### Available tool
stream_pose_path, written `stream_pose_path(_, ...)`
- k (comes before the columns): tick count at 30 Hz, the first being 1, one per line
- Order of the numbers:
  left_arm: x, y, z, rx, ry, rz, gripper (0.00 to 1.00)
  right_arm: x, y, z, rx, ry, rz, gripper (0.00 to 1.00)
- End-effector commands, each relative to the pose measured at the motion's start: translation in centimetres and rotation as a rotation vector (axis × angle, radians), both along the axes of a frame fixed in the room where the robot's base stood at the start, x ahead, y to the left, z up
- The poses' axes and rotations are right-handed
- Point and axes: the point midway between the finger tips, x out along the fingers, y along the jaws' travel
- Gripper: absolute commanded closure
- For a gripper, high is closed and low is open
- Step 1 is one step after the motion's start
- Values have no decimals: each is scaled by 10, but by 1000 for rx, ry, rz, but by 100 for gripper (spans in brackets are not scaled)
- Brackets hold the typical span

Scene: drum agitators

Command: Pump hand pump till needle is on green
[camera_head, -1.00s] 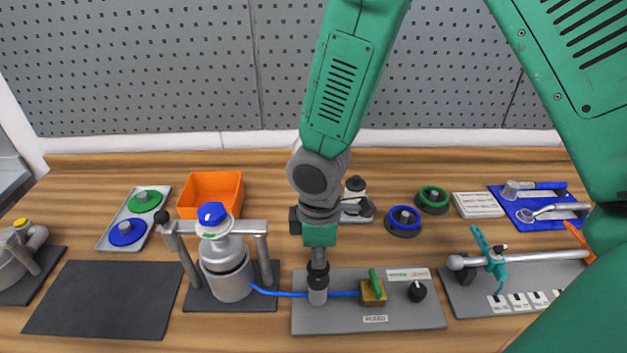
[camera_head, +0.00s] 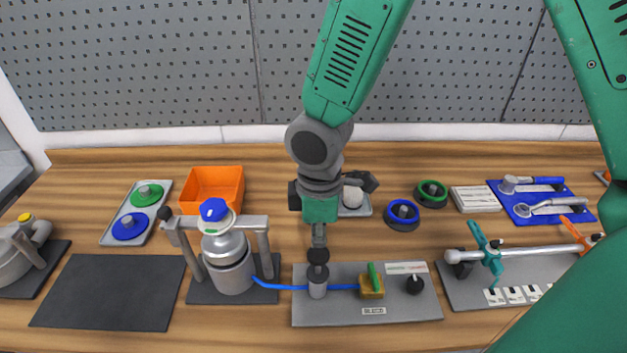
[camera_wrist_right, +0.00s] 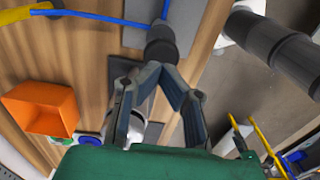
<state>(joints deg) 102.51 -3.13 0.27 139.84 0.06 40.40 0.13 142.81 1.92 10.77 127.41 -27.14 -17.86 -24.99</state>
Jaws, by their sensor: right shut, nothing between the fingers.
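The hand pump is a grey cylinder (camera_head: 317,287) with a dark collar and a round black knob (camera_head: 318,257) on top. It stands on a grey plate (camera_head: 335,313). The knob stands raised, clear above the collar. My right gripper (camera_head: 319,243) points down directly over the knob, shut and holding nothing. In the right wrist view its fingertips (camera_wrist_right: 161,66) meet right at the black knob (camera_wrist_right: 161,49); whether they touch it I cannot tell. No needle can be made out. My left gripper is not in view.
A brass valve block with a green lever (camera_head: 373,286) and a black dial (camera_head: 414,285) sit right of the pump. A blue hose (camera_head: 280,286) runs left to a silver, blue-capped vessel (camera_head: 228,262) in a frame. The dark mat (camera_head: 108,291) is empty.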

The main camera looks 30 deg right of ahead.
Motion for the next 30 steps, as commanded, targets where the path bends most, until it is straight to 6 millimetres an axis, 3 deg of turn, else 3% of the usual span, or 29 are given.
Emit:
stream_pose_path(18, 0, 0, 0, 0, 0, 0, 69, 1, 0, 56, 1, -2, -1, 100)
stream_pose_path(30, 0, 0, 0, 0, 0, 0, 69, 0, 0, 59, 1, -1, 0, 100)
